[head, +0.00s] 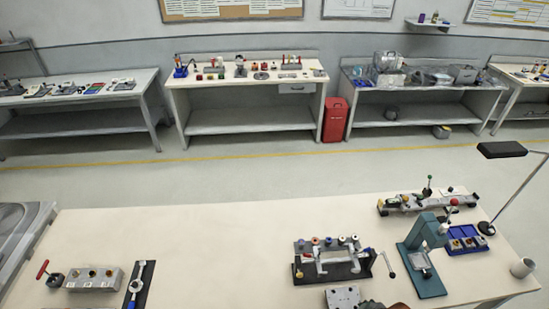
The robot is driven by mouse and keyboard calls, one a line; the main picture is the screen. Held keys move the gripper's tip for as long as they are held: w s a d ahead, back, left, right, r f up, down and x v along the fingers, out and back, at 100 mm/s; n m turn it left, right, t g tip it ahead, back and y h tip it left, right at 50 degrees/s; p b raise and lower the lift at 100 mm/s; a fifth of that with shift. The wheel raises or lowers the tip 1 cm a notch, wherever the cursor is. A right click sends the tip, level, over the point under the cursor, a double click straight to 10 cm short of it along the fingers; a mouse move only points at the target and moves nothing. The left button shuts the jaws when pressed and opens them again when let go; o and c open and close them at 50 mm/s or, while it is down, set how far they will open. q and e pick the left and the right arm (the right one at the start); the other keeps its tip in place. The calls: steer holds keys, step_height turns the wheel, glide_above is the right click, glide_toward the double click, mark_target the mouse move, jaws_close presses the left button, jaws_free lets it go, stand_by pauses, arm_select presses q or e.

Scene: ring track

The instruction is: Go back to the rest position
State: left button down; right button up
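The task names no object. What my grippers hold, if anything, cannot be seen.
On the bench are a grey block with sockets (95,279), a crank fixture (330,262), a teal press (424,258), a blue tray (466,240), a white cup (522,268) and a lamp (502,150). The bench's middle is clear. A red bin (335,119) stands beyond.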

steer(key=s+d+r+m+h, duration=0.2)
steer(key=s+d+m+h, duration=0.2)
steer(key=s+d+m, duration=0.5)
steer(key=s+a+f+n+g+b, duration=0.2)
steer(key=f+b, duration=0.5)
steer(key=f, duration=3)
steer(key=s+f+y+b, duration=0.1)
steer(key=s+f+b, duration=0.3)
steer(key=s+f, duration=1.5)
step_height(320, 180, down, 2)
steer(key=shift+s+f, duration=0.15)
steer(key=shift+f, duration=0.1)
steer(key=shift+d, duration=0.1)
